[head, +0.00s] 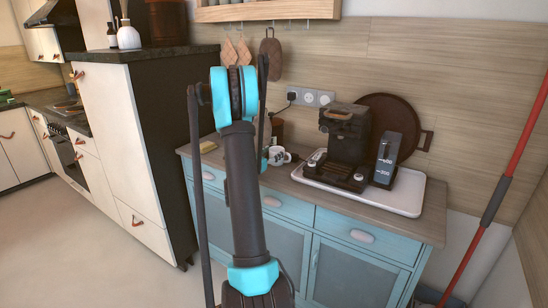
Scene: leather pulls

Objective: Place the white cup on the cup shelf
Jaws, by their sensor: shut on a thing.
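The white cup (279,156), with dark markings on its side, is at the counter's back, left of the coffee machine. My gripper (268,158) is at the cup's left side, shut on it, and mostly hidden behind my own arm. I cannot tell whether the cup's base touches the counter. A wooden wall shelf (268,10) with hooks under it, likely the cup shelf, is at the top edge. Only its lower part shows, with some items on it.
A dark coffee machine (345,145) and a grey box-like device (388,160) stand on a white tray (410,192). A round brown board (392,115) leans behind them. Oven mitts (270,55) hang under the shelf. A tall dark-sided cabinet (160,130) stands left, a red pole (515,150) right.

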